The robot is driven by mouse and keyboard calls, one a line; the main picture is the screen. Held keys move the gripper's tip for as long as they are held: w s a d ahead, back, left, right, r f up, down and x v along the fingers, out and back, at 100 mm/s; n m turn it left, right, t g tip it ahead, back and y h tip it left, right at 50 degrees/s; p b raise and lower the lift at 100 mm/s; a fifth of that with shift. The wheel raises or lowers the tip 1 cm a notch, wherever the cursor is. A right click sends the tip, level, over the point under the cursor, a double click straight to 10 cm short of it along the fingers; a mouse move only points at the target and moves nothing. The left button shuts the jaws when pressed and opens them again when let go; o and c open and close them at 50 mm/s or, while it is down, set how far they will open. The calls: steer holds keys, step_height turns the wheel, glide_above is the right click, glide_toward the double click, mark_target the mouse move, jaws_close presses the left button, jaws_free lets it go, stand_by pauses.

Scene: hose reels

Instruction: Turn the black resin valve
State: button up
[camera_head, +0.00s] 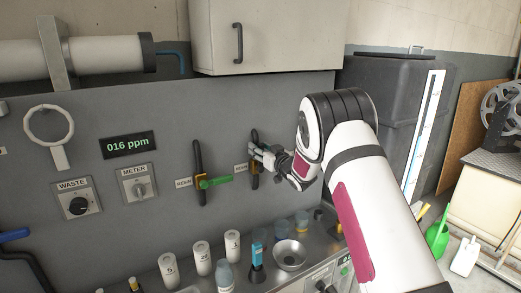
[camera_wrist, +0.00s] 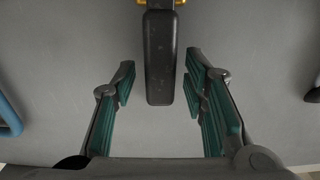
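The resin valve shows in the head view as a black pipe (camera_head: 254,135) on the grey panel, partly hidden by my gripper. In the wrist view its black lever (camera_wrist: 159,60) hangs straight down from a gold-coloured valve body (camera_wrist: 160,3) at the top edge. My gripper (camera_head: 256,153) is at this valve in the head view. In the wrist view my gripper (camera_wrist: 158,82) is open, with one green-padded finger on each side of the lever. Gaps show between the lever and both fingers. The valve's label is mostly covered.
Left of it is another valve with a green lever (camera_head: 215,182). Farther left are the METER knob (camera_head: 140,189), the WASTE knob (camera_head: 77,205) and a display (camera_head: 128,145). Cups, bottles and a metal bowl (camera_head: 290,256) stand below. A cabinet (camera_head: 275,35) hangs above.

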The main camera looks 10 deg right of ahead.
jaws_close()
steer(key=shift+d, duration=0.1)
steer(key=w+d+f+m+b, duration=0.2)
steer(key=d+f+m+b, duration=0.5)
steer(key=m, duration=1.1)
steer(key=shift+w+d+f, duration=0.35)
steer(key=shift+d+f, duration=0.2)
steer(key=shift+f, duration=0.3)
jaws_free()
